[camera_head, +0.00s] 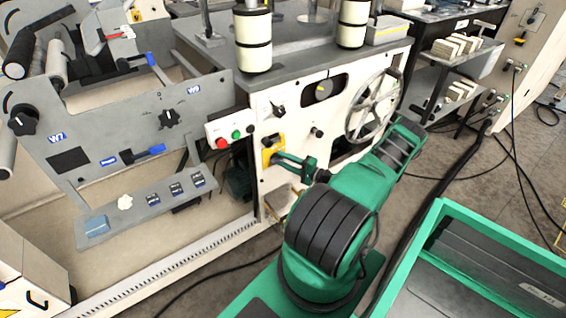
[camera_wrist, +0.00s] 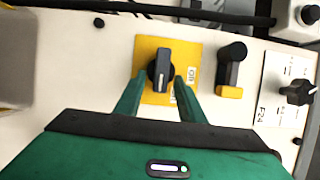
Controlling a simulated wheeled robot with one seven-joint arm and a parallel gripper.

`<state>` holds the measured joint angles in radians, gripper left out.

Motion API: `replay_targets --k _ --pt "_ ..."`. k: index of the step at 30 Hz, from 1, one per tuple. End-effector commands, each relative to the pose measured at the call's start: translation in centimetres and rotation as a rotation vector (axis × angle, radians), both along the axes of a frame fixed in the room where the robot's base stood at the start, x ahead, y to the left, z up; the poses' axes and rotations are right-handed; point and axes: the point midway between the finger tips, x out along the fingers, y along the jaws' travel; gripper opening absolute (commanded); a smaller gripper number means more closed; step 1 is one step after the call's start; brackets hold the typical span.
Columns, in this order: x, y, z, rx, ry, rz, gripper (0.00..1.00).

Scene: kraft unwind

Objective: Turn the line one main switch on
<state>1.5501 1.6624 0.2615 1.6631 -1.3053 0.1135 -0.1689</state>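A black rotary switch (camera_wrist: 161,66) sits on a yellow plate (camera_wrist: 190,50) on the cream machine panel. Its handle lies along the picture's vertical in the wrist view. Small white labels stand at the plate's right side; their text is hard to read. The yellow plate (camera_head: 268,157) also shows in the head view, with the switch small there. My gripper (camera_wrist: 160,82) is open, its two green fingers on either side of the switch's lower part, with nothing clearly held. In the head view my gripper (camera_head: 283,165) is at the panel, partly covering the plate.
A black-and-yellow knob (camera_wrist: 232,68) sits close right of the plate, with another black knob (camera_wrist: 297,92) farther right. In the head view, a push-button box (camera_head: 230,134) is above left and a handwheel (camera_head: 373,106) is to the right. Cables cross the floor.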

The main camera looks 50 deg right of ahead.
Motion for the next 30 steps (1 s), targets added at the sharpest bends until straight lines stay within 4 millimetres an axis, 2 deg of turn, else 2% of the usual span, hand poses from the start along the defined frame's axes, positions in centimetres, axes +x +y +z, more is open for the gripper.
replay_targets --k 5,19,24,30 --pt "-1.0 -0.2 0.0 0.0 0.001 -0.002 0.36" --pt "-8.9 -1.5 -0.1 0.0 0.002 -0.003 0.36" --pt "-10.2 -1.7 -0.1 0.0 0.0 -0.001 0.36" --pt "-10.6 -1.7 -0.1 0.0 0.0 -0.001 0.36"
